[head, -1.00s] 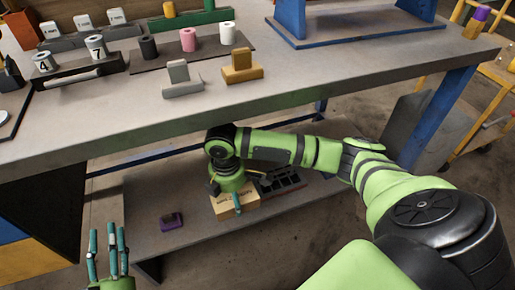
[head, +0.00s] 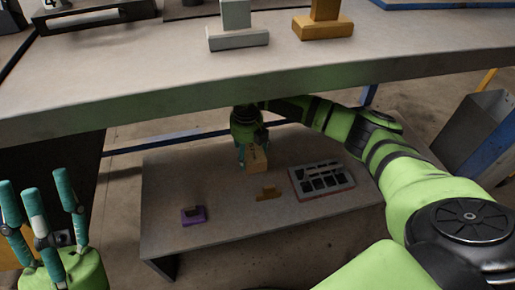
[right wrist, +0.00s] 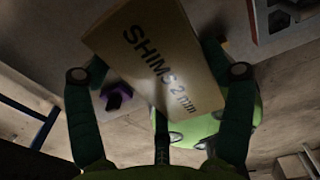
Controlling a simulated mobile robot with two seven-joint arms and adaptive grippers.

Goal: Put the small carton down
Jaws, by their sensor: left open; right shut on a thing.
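The small carton (head: 257,160) is tan cardboard, held under the front edge of the bench top, over the low shelf (head: 175,170). In the right wrist view the carton (right wrist: 155,60) is tilted and shows the print "SHIMS 2 mm". My right gripper (head: 252,150) is shut on it, with fingers on both sides. The carton looks clear of the shelf, but the exact gap is hard to tell. My left gripper (head: 36,195) is open and empty at the lower left, away from the shelf.
On the low shelf are a purple block (head: 193,214), a yellow-brown block (head: 268,193) and a sectioned tray (head: 322,178). The bench top (head: 170,75) overhangs, with grey (head: 238,38) and orange (head: 322,27) blocks on it. The shelf is bare left of the carton.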

